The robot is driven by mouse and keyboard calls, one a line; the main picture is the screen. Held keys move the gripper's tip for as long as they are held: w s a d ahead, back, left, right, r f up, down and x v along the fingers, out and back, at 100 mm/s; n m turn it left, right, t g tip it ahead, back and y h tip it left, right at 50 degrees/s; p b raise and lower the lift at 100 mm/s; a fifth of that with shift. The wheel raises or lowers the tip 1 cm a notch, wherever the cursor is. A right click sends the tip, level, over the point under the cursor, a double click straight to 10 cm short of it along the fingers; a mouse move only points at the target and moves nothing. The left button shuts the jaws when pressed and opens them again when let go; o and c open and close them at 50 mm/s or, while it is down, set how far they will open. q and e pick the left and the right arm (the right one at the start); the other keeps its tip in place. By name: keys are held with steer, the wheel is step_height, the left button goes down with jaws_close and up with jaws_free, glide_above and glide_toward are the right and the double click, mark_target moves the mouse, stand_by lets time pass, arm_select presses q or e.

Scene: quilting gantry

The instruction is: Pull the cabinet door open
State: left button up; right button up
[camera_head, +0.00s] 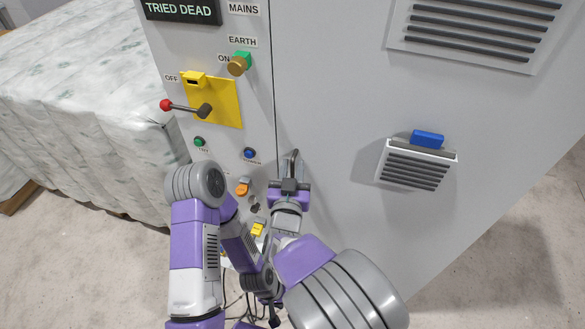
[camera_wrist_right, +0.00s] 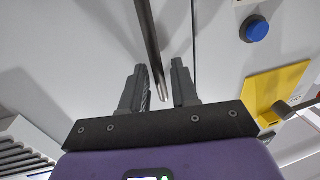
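The grey cabinet door (camera_head: 345,95) fills the middle and right of the head view, and its seam with the control panel shows as a thin vertical line. A metal bar handle (camera_head: 294,156) stands on the door close to that seam. My right gripper (camera_head: 289,183) is at the handle. In the right wrist view, the handle bar (camera_wrist_right: 151,45) runs down between the two separated fingers of my right gripper (camera_wrist_right: 160,90), with a gap beside it. My left arm is folded at the lower left; its gripper is low and too obscured to read.
The control panel left of the seam carries a yellow switch plate (camera_head: 228,103) with a red-tipped lever, a blue button (camera_head: 249,153) and other knobs. A louvred box with a blue top (camera_head: 428,138) sticks out at right. A quilted bed (camera_head: 75,90) stands at left.

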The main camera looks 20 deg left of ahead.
steer(key=shift+w, duration=0.3)
jaws_close()
steer(key=shift+s, duration=0.15)
